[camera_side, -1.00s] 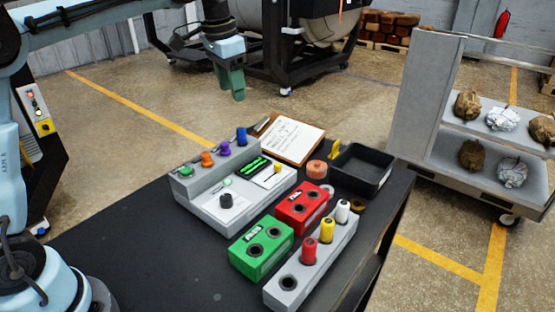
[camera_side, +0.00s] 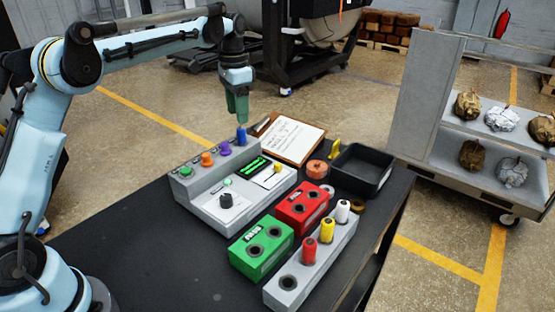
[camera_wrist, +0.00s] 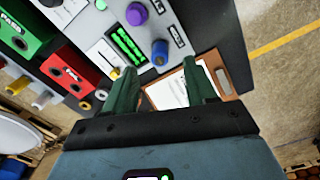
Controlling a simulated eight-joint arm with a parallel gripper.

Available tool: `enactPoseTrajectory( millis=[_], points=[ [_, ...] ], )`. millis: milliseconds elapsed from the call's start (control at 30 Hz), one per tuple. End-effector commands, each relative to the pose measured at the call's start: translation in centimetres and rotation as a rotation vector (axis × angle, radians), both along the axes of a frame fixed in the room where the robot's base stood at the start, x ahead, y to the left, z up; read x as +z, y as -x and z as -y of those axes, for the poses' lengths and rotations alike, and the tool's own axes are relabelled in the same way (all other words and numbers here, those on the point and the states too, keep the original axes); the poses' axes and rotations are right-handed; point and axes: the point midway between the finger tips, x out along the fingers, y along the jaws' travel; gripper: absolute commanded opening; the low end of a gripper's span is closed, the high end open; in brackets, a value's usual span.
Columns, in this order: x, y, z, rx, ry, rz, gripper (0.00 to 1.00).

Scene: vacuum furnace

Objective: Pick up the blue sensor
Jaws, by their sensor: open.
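The blue sensor (camera_side: 241,135) stands upright at the far right end of the grey tester's (camera_side: 213,200) raised back row. In the wrist view the blue sensor (camera_wrist: 160,50) shows just beyond my fingertips, near the purple sensor (camera_wrist: 137,13). My gripper (camera_side: 240,119) has green fingers pointing down and hangs just above the blue sensor. In the wrist view the gripper (camera_wrist: 169,80) is open, with a gap between its fingers and nothing held. The side view does not clearly show whether the fingers touch the sensor.
Purple (camera_side: 225,148), orange (camera_side: 207,159) and green (camera_side: 186,172) sensors stand in the same row. A clipboard (camera_side: 290,138) lies close by on the right. A red box (camera_side: 302,208), green box (camera_side: 261,247), grey rack (camera_side: 315,262) and black tray (camera_side: 361,169) stand farther right and nearer.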

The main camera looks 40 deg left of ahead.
Motion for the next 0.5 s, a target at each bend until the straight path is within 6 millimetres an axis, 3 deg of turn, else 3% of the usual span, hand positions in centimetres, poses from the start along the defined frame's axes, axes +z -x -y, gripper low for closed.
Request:
enactPoseTrajectory(
  millis=[267, 500],
  points=[
    [-1.8, -0.1, 0.1, 0.0, 0.0, 0.0, 0.56],
    [-5.1, -0.4, 0.3, 0.001, 0.0, 0.0, 0.56]
  ],
)
